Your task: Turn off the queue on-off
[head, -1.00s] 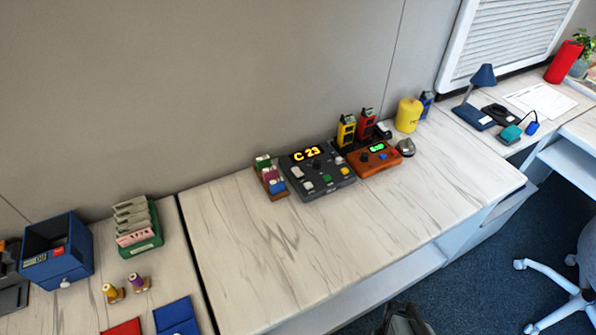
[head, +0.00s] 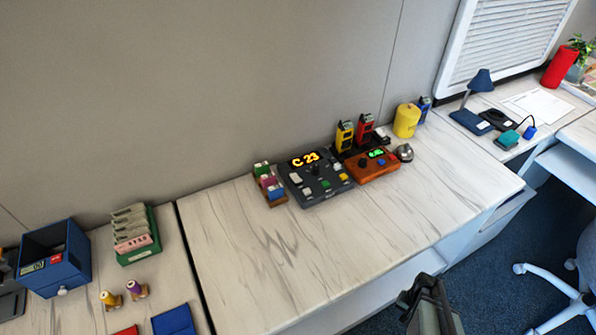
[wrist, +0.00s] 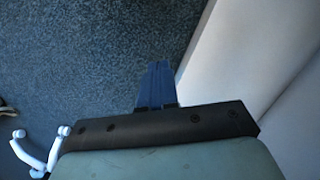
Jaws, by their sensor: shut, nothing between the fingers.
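The queue console (head: 330,191) is a dark grey box on the wood-grain counter, with a lit orange "C 23" display (head: 304,160). On its sloping top are a pale rocker or key (head: 296,179), a dark knob, and small green and yellow buttons. Which of these is the on-off is too small to tell. My gripper shows in the wrist view with its blue fingers (wrist: 155,86) together and empty, over blue carpet beside a pale panel. In the head view my arm's end (head: 428,298) is low, in front of the counter's edge, well apart from the console.
An orange box with a green display (head: 373,165) adjoins the console on the right, near a silver bell (head: 404,152). A rack of coloured blocks (head: 269,185) stands at its left. Yellow and red handsets stand behind. The counter's front (head: 330,250) is clear.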

